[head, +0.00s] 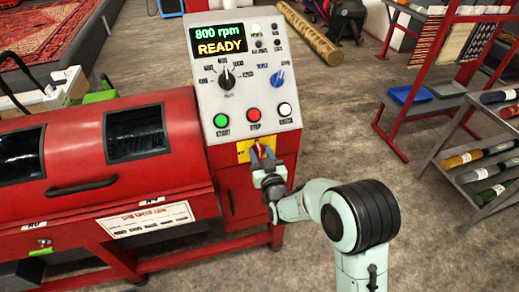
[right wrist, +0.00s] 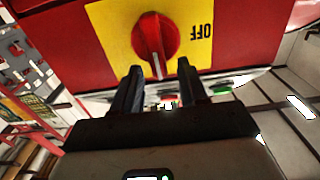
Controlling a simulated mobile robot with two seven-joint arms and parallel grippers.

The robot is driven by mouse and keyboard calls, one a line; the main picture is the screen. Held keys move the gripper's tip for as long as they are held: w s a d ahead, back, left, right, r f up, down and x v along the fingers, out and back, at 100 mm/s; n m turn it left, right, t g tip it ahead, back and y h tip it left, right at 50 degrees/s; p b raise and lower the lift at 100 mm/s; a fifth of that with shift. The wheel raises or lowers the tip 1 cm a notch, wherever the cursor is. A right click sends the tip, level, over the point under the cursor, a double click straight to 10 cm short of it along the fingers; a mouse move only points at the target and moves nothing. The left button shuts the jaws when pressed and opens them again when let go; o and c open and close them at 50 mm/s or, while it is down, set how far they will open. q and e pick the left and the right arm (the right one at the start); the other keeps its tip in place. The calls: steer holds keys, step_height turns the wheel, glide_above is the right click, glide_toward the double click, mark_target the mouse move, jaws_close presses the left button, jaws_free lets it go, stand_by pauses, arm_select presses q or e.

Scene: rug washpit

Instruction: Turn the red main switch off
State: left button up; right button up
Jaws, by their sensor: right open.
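The red main switch (right wrist: 155,38) is a round red knob with a bar handle and a white line, on a yellow plate (right wrist: 108,22) marked OFF at the right in the right wrist view. In that view the white line points down between my finger tips, not toward the OFF word. In the head view the yellow plate (head: 242,152) sits low on the red machine's front, and my right gripper (head: 264,150) partly covers the switch. My right gripper also shows in the right wrist view (right wrist: 160,80), open, with its two fingers at either side of the knob's lower end. My left gripper is not in view.
The red machine's control panel (head: 245,75) above the switch shows "800 rpm READY". It carries dials and a green (head: 221,120), a red (head: 253,115) and a white button (head: 285,109). A rack (head: 480,160) with rolls stands at the right. Bare floor lies between.

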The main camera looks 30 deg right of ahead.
steer(key=shift+s, duration=0.1)
jaws_close()
steer(key=shift+a+n, duration=0.1)
steer(key=shift+n, duration=0.2)
steer(key=n, duration=0.2)
steer(key=a+n, duration=0.1)
steer(key=n, duration=0.1)
steer(key=shift+w+a+f+n+p, duration=0.1)
steer(key=shift+a+f+n+p, duration=0.25)
steer(key=shift+n, duration=1.85)
steer(key=shift+w+a+f+n+p, duration=0.2)
steer(key=shift+f+n+p, duration=0.3)
steer(key=shift+n, duration=1.7)
steer(key=shift+w+a+f+n+p, duration=0.1)
steer(key=shift+a+f+n+p, duration=0.25)
steer(key=shift+n, duration=1.85)
steer(key=shift+d+f+n, duration=0.1)
steer(key=shift+d+n, duration=0.05)
steer(key=shift+n, duration=0.15)
